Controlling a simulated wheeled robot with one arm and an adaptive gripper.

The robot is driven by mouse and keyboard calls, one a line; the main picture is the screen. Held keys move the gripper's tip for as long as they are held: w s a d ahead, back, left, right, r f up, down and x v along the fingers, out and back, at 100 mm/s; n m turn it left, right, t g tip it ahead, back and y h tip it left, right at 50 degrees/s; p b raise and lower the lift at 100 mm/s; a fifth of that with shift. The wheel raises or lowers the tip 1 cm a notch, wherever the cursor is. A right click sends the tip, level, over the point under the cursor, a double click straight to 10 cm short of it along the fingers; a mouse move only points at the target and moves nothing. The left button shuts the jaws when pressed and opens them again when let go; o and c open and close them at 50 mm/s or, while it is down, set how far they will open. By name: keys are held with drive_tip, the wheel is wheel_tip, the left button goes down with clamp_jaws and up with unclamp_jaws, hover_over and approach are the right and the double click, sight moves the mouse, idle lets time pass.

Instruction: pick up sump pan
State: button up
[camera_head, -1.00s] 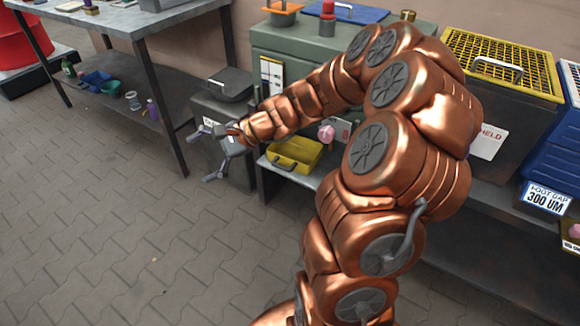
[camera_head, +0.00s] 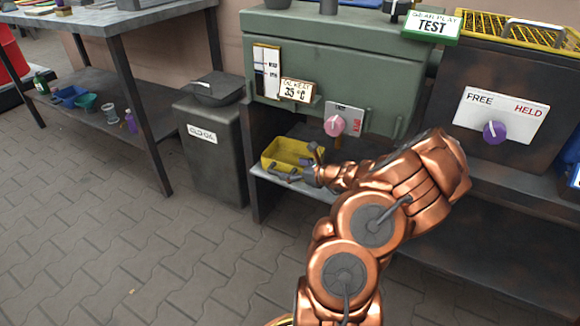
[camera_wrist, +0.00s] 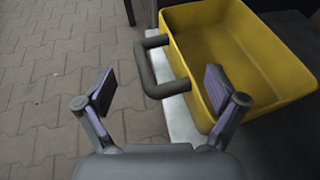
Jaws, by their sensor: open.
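The sump pan (camera_head: 270,160) is a yellow open tray with a dark handle on its near side. It sits on the low shelf under the green cabinet. The pan (camera_wrist: 245,40) also fills the upper right of the wrist view, with its dark handle (camera_wrist: 150,72) toward my gripper. My gripper (camera_wrist: 158,90) is open with its two purple-lined fingers apart. The handle lies ahead of and between the fingers, and I see nothing held. In the head view my gripper (camera_head: 312,165) is at the pan's right front, partly overlapping it. The pan's right end is partly hidden.
The green cabinet (camera_head: 380,75) with a pink knob (camera_head: 334,125) stands above the shelf (camera_head: 268,176). A grey oil bin (camera_head: 215,150) is left of it. A dark unit with a purple knob (camera_head: 495,132) is at right. Paved floor (camera_head: 130,250) lies open at front left.

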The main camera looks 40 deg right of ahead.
sight(274, 166)
drive_tip(key=b+x, duration=0.1)
drive_tip(key=x, duration=0.1)
drive_tip(key=b+x, duration=0.1)
drive_tip(key=x, duration=0.1)
drive_tip(key=b+x, duration=0.1)
drive_tip(key=x, duration=0.1)
drive_tip(key=shift+w+a+f+b, duration=0.2)
drive_tip(key=shift+w+a+b, duration=0.05)
drive_tip(key=shift+a+b, duration=0.15)
drive_tip(key=shift+w, duration=0.35)
drive_tip(key=c, duration=1.4)
drive_tip(key=shift+r, duration=0.1)
